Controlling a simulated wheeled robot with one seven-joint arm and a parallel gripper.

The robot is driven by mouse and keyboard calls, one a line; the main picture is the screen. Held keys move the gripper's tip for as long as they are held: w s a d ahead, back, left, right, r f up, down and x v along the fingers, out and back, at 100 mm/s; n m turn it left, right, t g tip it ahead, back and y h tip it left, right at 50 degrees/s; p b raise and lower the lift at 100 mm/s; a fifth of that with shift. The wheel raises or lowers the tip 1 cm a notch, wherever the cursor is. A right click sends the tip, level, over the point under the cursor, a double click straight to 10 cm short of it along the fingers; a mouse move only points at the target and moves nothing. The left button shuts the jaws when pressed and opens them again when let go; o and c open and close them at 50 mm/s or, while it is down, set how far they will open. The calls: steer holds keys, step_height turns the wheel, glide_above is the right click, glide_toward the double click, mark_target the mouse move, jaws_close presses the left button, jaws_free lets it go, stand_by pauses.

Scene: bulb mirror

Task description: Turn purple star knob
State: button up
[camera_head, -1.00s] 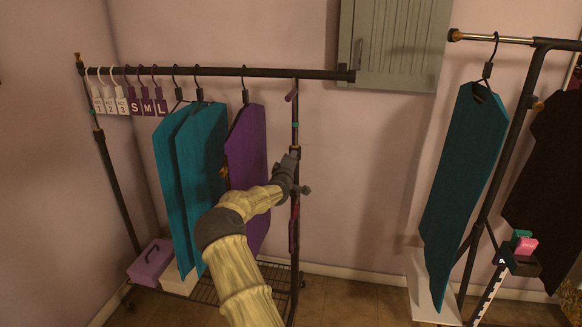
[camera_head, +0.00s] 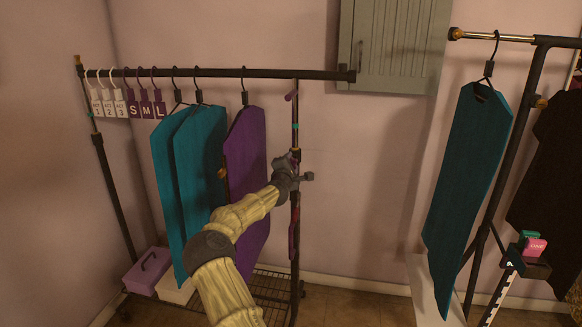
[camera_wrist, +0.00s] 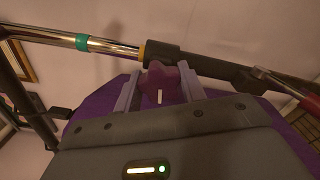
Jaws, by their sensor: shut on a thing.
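The purple star knob (camera_wrist: 161,82) sits on the rack's upright post, beside a dark sleeve with a yellow ring. It has a pale mark on its face. My gripper (camera_wrist: 160,88) has one finger on each side of the knob and is shut on it, as the wrist view shows. In the head view my gripper (camera_head: 296,160) is at the right post of the left rack, and the knob is hidden or too small to tell there. The post (camera_wrist: 110,46) has a chrome section with a green band.
Purple (camera_head: 247,160) and teal garments (camera_head: 200,150) hang just left of my gripper. A dark side handle (camera_head: 307,176) sticks out right of the post. A second rack with a teal garment (camera_head: 468,180) stands at right. Open floor lies between the racks.

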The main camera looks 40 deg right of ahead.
steer(key=shift+a+f, duration=0.1)
steer(key=shift+a, duration=0.05)
steer(key=o, duration=0.9)
steer(key=shift+w, duration=0.15)
steer(key=shift+o, duration=0.3)
steer(key=shift+s, duration=0.25)
steer(key=b+v, duration=0.1)
steer(key=v, duration=1.6)
steer(key=shift+s, duration=0.2)
